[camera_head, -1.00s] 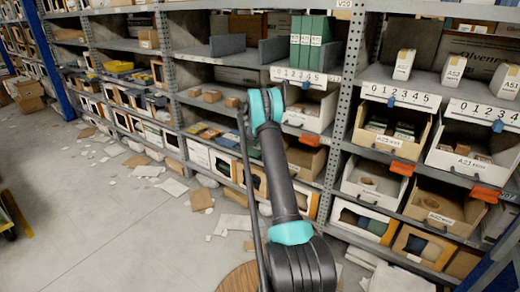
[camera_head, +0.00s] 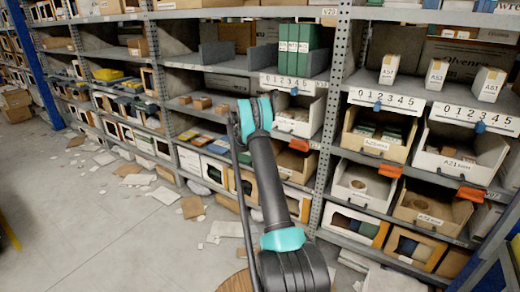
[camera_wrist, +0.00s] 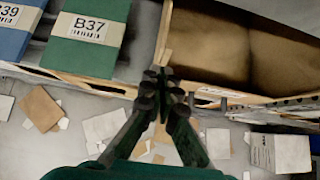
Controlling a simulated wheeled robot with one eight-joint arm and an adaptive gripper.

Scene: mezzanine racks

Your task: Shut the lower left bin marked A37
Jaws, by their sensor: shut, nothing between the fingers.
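No label reading A37 is legible in either view, so I cannot tell for sure which bin it is. In the wrist view an open brown bin (camera_wrist: 235,45) fills the upper right, with its pale front rim towards the floor. A small white label on that rim is too oblique to read. My gripper (camera_wrist: 165,78) is shut and empty, with its fingertips close to the bin's left front corner; I cannot tell whether they touch it. In the head view my gripper is hidden behind my arm.
Shelves with bins such as a white bin (camera_head: 362,187) stand at right. Paper and cardboard scraps (camera_head: 193,206) litter the floor. Open floor lies at left.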

